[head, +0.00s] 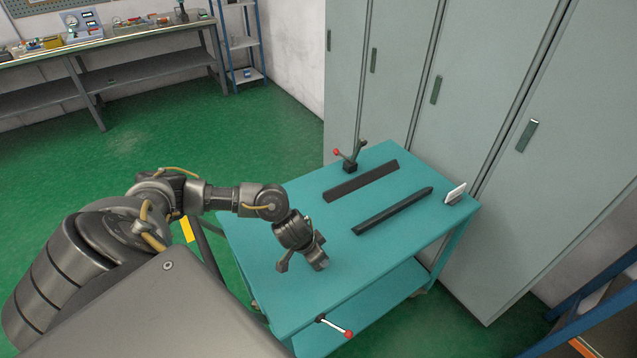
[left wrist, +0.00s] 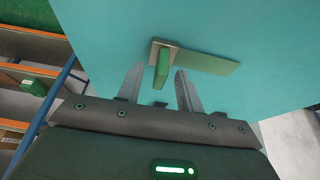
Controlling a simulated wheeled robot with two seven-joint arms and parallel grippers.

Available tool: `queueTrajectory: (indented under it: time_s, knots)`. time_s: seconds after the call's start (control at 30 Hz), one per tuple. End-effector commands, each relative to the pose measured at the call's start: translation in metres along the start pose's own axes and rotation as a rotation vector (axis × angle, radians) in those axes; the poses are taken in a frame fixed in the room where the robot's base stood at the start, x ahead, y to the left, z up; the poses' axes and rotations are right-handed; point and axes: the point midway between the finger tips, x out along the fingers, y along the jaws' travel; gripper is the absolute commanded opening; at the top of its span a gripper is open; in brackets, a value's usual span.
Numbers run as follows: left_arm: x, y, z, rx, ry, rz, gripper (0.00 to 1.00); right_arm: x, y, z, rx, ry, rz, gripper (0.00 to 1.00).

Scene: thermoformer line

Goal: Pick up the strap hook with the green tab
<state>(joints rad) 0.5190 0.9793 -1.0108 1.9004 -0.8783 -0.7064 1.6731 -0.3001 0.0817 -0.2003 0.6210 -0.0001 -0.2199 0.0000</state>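The strap hook, a flat beige-grey plate (left wrist: 207,61) with a green tab (left wrist: 162,68), shows in the left wrist view against the teal table top. The tab points toward my gripper and appears in the gap between the fingers. The plate extends to the right past the right finger. My left gripper (left wrist: 159,72) is open, with visible space on both sides of the tab; I cannot tell how deep the tab sits. In the head view my left gripper (head: 301,265) is low over the near part of the table, and I cannot make out the hook there. My right gripper is not in view.
The teal table (head: 262,236) also holds two dark bars (head: 362,181) (head: 393,211), a red-knobbed clamp (head: 349,160) and a white card-like piece (head: 455,194). Another red-knobbed lever (head: 337,327) is at the near edge. Tall grey cabinets (head: 480,130) stand close behind.

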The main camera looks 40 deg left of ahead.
Motion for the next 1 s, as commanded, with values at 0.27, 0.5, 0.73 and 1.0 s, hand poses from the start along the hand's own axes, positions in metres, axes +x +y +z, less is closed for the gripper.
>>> queueTrajectory:
  time_s: [0.27,0.5,0.73,1.0]
  knots:
    - [0.0054,0.0,0.0002,0.001,0.0,0.0,0.36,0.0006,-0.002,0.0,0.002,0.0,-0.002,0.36]
    - [0.0052,-0.0001,0.0002,0.001,0.0,0.0,0.09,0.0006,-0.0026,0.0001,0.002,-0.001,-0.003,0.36]
    - [0.005,-0.0002,0.0,0.001,0.0,-0.001,0.0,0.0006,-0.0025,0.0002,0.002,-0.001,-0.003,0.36]
    - [0.0013,-0.0003,-0.0019,0.001,0.001,0.0,0.0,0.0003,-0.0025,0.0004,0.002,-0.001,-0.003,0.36]
